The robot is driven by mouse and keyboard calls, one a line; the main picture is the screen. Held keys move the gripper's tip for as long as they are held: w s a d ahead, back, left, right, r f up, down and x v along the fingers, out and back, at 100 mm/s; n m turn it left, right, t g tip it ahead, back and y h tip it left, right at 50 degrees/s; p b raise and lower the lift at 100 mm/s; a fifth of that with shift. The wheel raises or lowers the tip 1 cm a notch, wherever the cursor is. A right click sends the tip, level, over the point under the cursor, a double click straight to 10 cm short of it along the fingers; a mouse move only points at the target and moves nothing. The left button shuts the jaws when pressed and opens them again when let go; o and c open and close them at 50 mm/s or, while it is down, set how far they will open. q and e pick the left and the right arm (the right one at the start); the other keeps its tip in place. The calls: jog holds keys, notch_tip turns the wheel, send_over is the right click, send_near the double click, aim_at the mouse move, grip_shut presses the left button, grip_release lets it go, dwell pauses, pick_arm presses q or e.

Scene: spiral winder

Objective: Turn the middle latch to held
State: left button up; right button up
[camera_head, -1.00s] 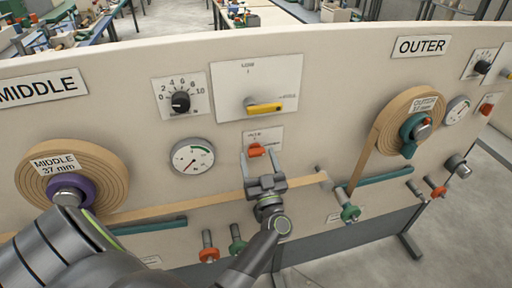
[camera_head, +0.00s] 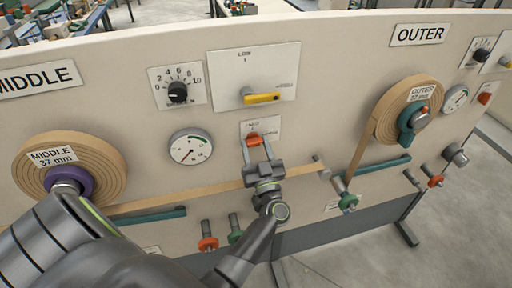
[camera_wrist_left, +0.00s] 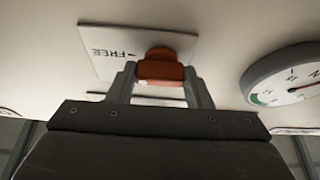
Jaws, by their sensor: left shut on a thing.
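The middle latch is a small orange knob (camera_head: 254,137) on a white label plate (camera_head: 275,129), low in the panel's middle section. My left gripper (camera_head: 257,146) reaches up from below with a finger on each side of the knob. In the left wrist view the orange knob (camera_wrist_left: 161,70) sits between the two fingertips (camera_wrist_left: 160,79), and the gripper is shut on it. The word FREE with an arrow is readable on the plate beside it, and the rest of the plate's text is hidden by the gripper. My right gripper is not in view.
A yellow-handled selector (camera_head: 262,98) is above the latch and a round gauge (camera_head: 190,148) is to its left. A tan strip (camera_head: 215,193) runs behind my gripper from the middle roll (camera_head: 110,165). The outer roll (camera_head: 388,110) is to the right. Green and orange knobs stick out below.

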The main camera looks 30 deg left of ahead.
pick_arm(q)
jog(key=shift+n+g, duration=0.3)
jog(key=n+g, duration=0.1)
jog(key=n, duration=0.1)
jog(key=n+g+y+b, duration=0.1)
jog(key=n, duration=0.2)
jog(key=shift+w+d, duration=0.1)
jog(key=n+g, duration=0.1)
jog(key=n, duration=0.3)
jog(key=n+g+b, duration=0.1)
jog(key=n+g, duration=0.1)
jog(key=n, duration=0.2)
jog(key=n+g+b, duration=0.1)
jog(key=n+g, duration=0.1)
jog(key=n, duration=0.1)
jog(key=shift+w+d+r+n, duration=0.1)
jog(key=shift+r+n, duration=0.05)
jog(key=shift+n, duration=0.25)
jog(key=shift+r+n+g+h+b, duration=0.1)
jog(key=shift+n+g+h+b, duration=0.25)
jog(key=shift+n, duration=0.8)
jog(key=shift+n+g+h+b, duration=0.25)
jog(key=shift+n+g+b, duration=0.15)
jog(key=shift+n, duration=0.75)
jog(key=o, duration=1)
